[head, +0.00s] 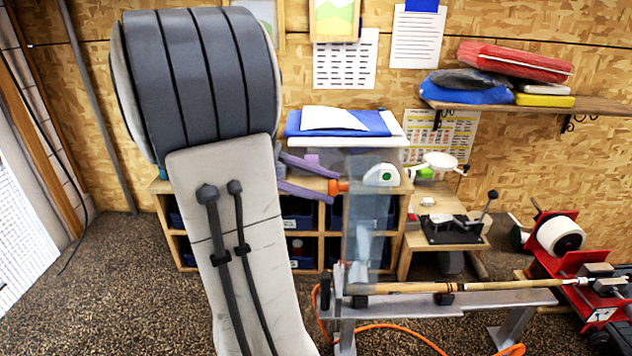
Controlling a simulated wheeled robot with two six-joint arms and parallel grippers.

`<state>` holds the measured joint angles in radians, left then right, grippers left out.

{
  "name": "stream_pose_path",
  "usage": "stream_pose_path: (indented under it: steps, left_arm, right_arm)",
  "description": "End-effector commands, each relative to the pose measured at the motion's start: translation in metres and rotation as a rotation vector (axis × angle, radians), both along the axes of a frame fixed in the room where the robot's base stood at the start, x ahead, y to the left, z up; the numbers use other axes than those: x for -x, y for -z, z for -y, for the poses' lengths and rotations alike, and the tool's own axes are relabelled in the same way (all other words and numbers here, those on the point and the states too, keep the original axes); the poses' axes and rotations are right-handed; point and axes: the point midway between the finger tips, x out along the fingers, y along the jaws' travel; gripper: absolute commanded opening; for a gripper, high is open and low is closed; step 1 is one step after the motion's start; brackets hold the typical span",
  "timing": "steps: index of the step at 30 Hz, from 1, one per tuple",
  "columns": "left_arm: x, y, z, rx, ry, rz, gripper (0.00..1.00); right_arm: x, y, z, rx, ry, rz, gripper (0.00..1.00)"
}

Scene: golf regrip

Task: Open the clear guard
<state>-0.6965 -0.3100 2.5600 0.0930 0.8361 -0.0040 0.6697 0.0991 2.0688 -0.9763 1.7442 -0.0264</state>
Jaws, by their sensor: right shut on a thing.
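The clear guard (364,232) is a see-through bluish panel standing upright at the left end of the metal bench. An orange knob (340,187) shows at its upper left edge. My right gripper (334,187) has purple fingers that come out from behind my large grey arm and close on this knob. Part of the gripper is hidden by that arm. A golf club shaft (440,287) with a tan grip end lies along the bench, with its left end near the foot of the guard. My left gripper is not in view.
The metal bench (490,298) runs to a red machine (560,240) at the right. An orange hose (395,328) lies on the floor below. A wooden cubby shelf (300,225) stands behind the guard. A wall shelf (600,105) holds red, blue and yellow items.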

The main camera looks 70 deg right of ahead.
Motion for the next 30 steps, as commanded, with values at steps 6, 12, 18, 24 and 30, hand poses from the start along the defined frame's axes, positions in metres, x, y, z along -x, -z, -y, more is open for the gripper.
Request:
stream_pose_path:
  steps: [6, 12, 18, 24, 30]
  left_arm:
    - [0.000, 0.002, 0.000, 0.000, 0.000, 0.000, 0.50]
    - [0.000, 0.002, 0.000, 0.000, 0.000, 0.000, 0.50]
    - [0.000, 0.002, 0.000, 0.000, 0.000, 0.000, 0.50]
    - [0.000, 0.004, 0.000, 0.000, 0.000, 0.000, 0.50]
    - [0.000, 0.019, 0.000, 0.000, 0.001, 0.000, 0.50]
  right_arm:
    - [0.000, 0.011, -0.004, -0.028, 0.009, 0.011, 0.00]
    - [0.000, 0.011, -0.004, -0.028, 0.009, 0.011, 0.44]
    - [0.000, 0.009, -0.003, -0.023, 0.009, 0.011, 0.67]
    - [-0.005, 0.007, -0.004, -0.020, 0.007, 0.013, 0.67]
    - [-0.034, -0.002, -0.015, -0.019, 0.003, 0.014, 0.67]
